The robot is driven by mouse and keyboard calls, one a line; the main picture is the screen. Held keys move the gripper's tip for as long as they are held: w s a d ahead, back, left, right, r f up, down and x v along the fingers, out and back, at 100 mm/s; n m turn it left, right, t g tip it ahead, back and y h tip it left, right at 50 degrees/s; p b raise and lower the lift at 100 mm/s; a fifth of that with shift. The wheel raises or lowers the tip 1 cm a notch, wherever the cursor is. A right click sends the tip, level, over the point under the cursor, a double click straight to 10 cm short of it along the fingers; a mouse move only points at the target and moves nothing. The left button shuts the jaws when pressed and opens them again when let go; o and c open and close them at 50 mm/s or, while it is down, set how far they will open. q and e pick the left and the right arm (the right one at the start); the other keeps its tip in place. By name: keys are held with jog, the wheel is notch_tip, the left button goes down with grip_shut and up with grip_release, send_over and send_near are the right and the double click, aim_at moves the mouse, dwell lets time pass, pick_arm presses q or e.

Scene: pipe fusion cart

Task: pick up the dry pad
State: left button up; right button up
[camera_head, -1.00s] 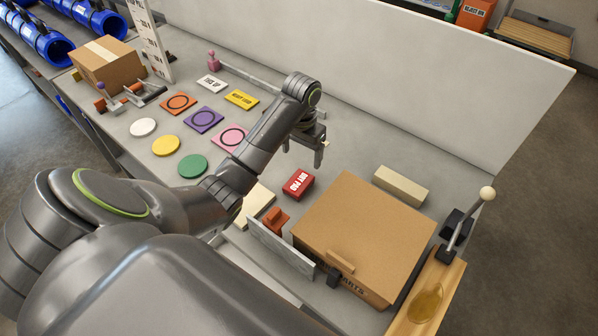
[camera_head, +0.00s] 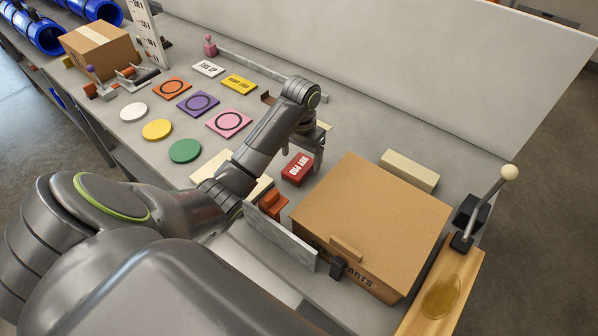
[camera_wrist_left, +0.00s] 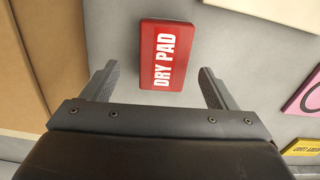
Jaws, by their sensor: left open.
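The dry pad (camera_head: 297,168) is a small red block with white "DRY PAD" lettering. It lies flat on the grey bench, left of the large cardboard box. It also shows in the left wrist view (camera_wrist_left: 169,55), upper middle, between the lines of the two fingers and ahead of their tips. My left gripper (camera_head: 316,163) is open and empty, pointing down just beside the pad's right end in the head view. In the wrist view the jaws (camera_wrist_left: 157,72) stand on either side of the pad with gaps. My right gripper is not in view.
The large cardboard box (camera_head: 375,220) stands close to the right of the pad. A cream block (camera_head: 409,171) lies behind it. A grey upright panel (camera_head: 283,236) and orange piece (camera_head: 272,204) are in front. Coloured discs and square plates (camera_head: 198,103) lie to the left.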

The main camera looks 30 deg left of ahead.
aim_at(299, 166)
pick_arm(q)
jog(key=f, duration=0.4)
jog(key=shift+s+a+f, duration=0.1)
jog(key=shift+a+f, duration=0.15)
jog(key=c, duration=1.1)
jog(key=shift+o, duration=0.2)
jog(key=shift+r, duration=0.6)
notch_tip(299, 166, up, 8)
jog(key=p, duration=0.5)
jog(key=shift+f, duration=0.1)
jog(key=shift+r+p, duration=0.55)
jog(key=shift+p, duration=0.05)
